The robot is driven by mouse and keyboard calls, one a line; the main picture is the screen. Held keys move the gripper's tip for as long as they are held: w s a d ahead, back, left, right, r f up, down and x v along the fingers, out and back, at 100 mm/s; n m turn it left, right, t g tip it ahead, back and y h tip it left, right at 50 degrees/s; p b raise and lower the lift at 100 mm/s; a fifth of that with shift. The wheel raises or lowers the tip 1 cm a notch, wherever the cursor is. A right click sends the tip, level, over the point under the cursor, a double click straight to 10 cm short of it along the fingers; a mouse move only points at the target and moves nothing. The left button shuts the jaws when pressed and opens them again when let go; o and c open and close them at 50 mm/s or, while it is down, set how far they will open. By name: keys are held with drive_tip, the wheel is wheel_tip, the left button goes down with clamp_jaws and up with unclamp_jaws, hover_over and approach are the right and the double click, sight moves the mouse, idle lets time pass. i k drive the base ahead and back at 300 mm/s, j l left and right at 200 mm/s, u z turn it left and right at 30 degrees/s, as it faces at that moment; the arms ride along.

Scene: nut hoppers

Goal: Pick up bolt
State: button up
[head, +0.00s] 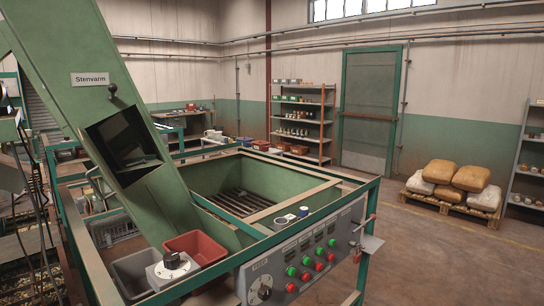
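I cannot make out a bolt in the head view; anything that small is too tiny to tell here. My gripper does not show in this view. Two small round items, one ring-like (285,219) and one bluish (304,211), sit on the front rim of the green hopper (215,172). A red bin (196,247) and a grey bin (134,273) stand at the front left of the hopper frame. The insides of both bins are mostly hidden or too small to read.
A green chute (66,75) slants down at the left. A control panel (306,253) with buttons faces front, with a lever (362,236) at its right. A shelf (303,122) and a sack-laden pallet (440,201) stand behind. Floor at right is clear.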

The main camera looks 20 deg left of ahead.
sight(143, 161)
drive_tip(key=i+u, duration=0.15)
drive_tip(key=u, duration=0.25)
drive_tip(key=i+u, duration=0.15)
drive_tip(key=u, duration=0.25)
drive_tip(key=i+l+u, duration=0.1)
drive_tip(key=u, duration=0.3)
drive_tip(key=i+u, duration=0.2)
drive_tip(key=u, duration=0.15)
drive_tip(key=i+l+u, duration=0.15)
drive_tip(key=u, duration=0.25)
drive_tip(key=i+l+u, duration=0.2)
drive_tip(key=u, duration=0.15)
drive_tip(key=i+u, duration=0.2)
drive_tip(key=u, duration=0.25)
drive_tip(key=i+l+u, duration=0.1)
drive_tip(key=u, duration=0.35)
drive_tip(key=i+l+u, duration=0.2)
drive_tip(key=u, duration=0.2)
drive_tip(key=k+l, duration=0.15)
drive_tip(key=k, duration=0.15)
drive_tip(key=k+l+u, duration=0.15)
drive_tip(key=i+j+z, duration=0.1)
drive_tip(key=j+z, duration=0.2)
drive_tip(key=i+u, duration=0.2)
drive_tip(key=i, duration=0.2)
